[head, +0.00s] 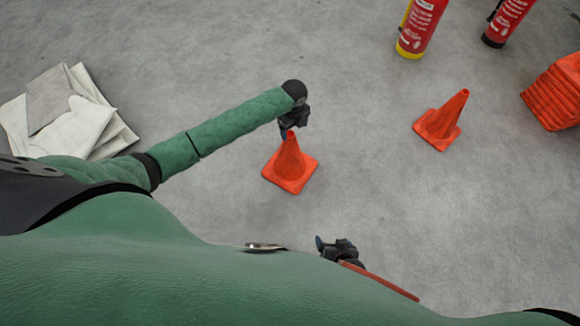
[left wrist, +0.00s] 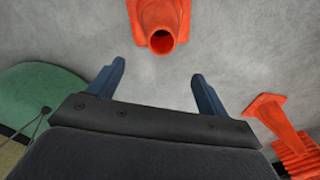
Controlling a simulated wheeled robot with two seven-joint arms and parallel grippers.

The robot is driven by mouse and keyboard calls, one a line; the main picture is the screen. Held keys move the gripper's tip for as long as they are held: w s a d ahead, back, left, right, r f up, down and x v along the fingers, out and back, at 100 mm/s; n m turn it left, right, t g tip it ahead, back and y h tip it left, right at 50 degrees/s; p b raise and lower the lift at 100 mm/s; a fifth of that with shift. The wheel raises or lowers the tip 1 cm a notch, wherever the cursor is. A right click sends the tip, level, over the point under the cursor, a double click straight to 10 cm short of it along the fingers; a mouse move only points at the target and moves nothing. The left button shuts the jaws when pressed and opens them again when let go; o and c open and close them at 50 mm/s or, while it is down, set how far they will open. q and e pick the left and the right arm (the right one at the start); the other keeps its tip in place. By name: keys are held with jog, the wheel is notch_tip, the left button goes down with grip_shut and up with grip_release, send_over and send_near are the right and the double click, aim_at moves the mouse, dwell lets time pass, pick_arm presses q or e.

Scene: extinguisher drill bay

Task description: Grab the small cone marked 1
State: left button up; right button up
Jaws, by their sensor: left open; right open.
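An orange cone (head: 289,168) stands on the grey floor at the middle of the head view, just below my left gripper (head: 292,128). In the left wrist view the same cone (left wrist: 160,16) shows its open top beyond the fingertips, roughly in line with the gap between them. My left gripper (left wrist: 157,72) is open and nothing is between its fingers. A second orange cone (head: 442,120) stands to the right; it also shows in the left wrist view (left wrist: 274,116). I cannot read a number on either cone. My right gripper (head: 338,248) is open, low in the head view, away from both cones.
A stack of orange cones (head: 556,92) stands at the right edge. Two red extinguishers, one (head: 420,25) nearer the middle and one (head: 508,20) further right, stand at the top. Folded grey-white sheets (head: 70,112) lie at the left. The floor between the two single cones is clear.

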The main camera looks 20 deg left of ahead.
pick_arm(q)
notch_tip(320, 180, down, 8)
jog(key=w+a+b, duration=0.1)
jog(key=a, duration=0.1)
jog(key=shift+f+m, duration=0.2)
jog(key=shift+m, duration=0.2)
pick_arm(e)
jog(key=f, duration=0.2)
jog(key=shift+s+a+f+t, duration=0.1)
jog(key=shift+a+f+t, duration=0.2)
jog(key=shift+f, duration=0.1)
pick_arm(q)
jog(key=shift+c, duration=0.5)
jog(key=shift+w, duration=0.1)
jog(key=c, duration=1.4)
